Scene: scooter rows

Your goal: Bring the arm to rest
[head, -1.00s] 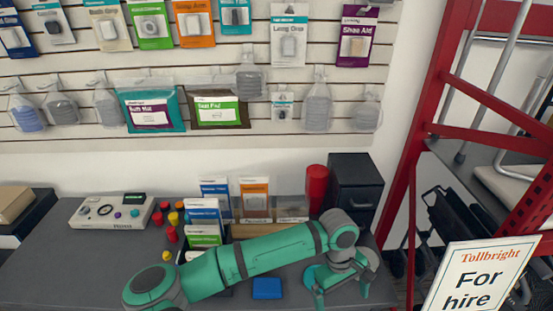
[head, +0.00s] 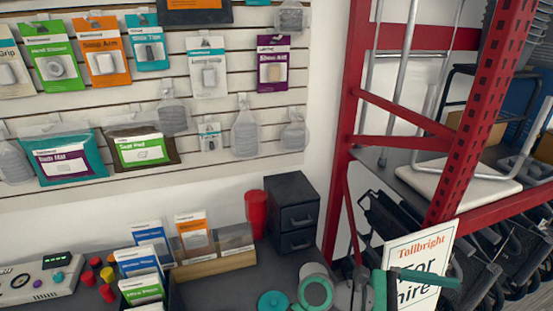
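My arm's grey and green joint (head: 315,288) shows at the bottom edge, right of the table's middle.
A red shelf frame (head: 470,120) stands at right. Packets hang on the slatted wall (head: 215,20).

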